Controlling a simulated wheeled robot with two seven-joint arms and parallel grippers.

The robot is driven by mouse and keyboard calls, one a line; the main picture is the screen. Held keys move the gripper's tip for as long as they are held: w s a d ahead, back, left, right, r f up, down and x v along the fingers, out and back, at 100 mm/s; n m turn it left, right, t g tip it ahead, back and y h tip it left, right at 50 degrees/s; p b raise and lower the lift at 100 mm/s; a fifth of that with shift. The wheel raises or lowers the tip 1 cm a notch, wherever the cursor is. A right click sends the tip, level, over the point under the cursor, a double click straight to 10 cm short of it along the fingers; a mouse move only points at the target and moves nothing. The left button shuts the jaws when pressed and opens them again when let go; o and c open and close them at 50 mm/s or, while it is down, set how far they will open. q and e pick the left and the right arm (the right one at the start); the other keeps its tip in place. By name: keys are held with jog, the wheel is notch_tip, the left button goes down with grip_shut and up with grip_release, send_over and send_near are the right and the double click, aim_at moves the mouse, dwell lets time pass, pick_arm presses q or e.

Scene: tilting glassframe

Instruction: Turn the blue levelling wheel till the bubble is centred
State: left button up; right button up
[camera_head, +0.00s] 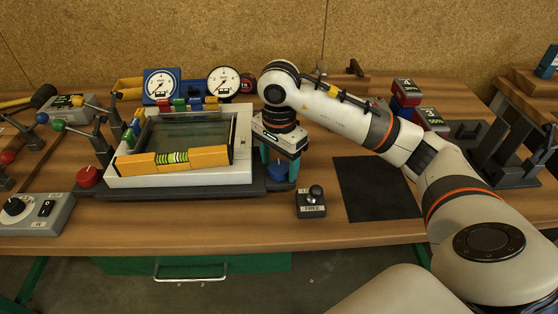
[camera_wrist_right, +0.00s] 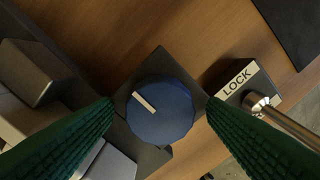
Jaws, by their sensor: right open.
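The blue levelling wheel (camera_head: 278,170) sits at the right front corner of the tilting frame. In the right wrist view the wheel (camera_wrist_right: 160,110) shows a pale pointer mark toward its upper left. My right gripper (camera_head: 280,160) points down over the wheel. Its green fingers are apart, one on each side of the wheel; I cannot tell whether they touch it. The yellow level (camera_head: 210,156) lies along the front of the frame (camera_head: 190,178) and looks slightly tilted, its right end higher. Its vial is greenish with dark lines; the bubble is too small to place. My left gripper is not seen.
A lock lever box (camera_head: 311,203) stands just right of the wheel; it also shows in the right wrist view (camera_wrist_right: 238,80). A red wheel (camera_head: 88,177) is at the frame's left. Two gauges (camera_head: 162,84) stand behind. A black mat (camera_head: 375,188) lies clear at right.

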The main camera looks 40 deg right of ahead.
jog(key=c, duration=1)
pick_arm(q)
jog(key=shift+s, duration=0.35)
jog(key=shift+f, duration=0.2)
pick_arm(e)
jog(key=shift+m, duration=0.4)
jog(key=m+b, duration=0.1)
jog(key=m, duration=0.1)
jog(key=shift+m, duration=0.4)
jog(key=m+b, duration=0.1)
jog(key=m, duration=0.2)
jog(key=shift+m, duration=0.3)
jog(key=m, duration=0.3)
jog(key=shift+b, duration=0.4)
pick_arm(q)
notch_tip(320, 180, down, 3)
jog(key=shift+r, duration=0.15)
pick_arm(e)
jog(key=m, duration=0.4)
jog(key=shift+m, duration=0.3)
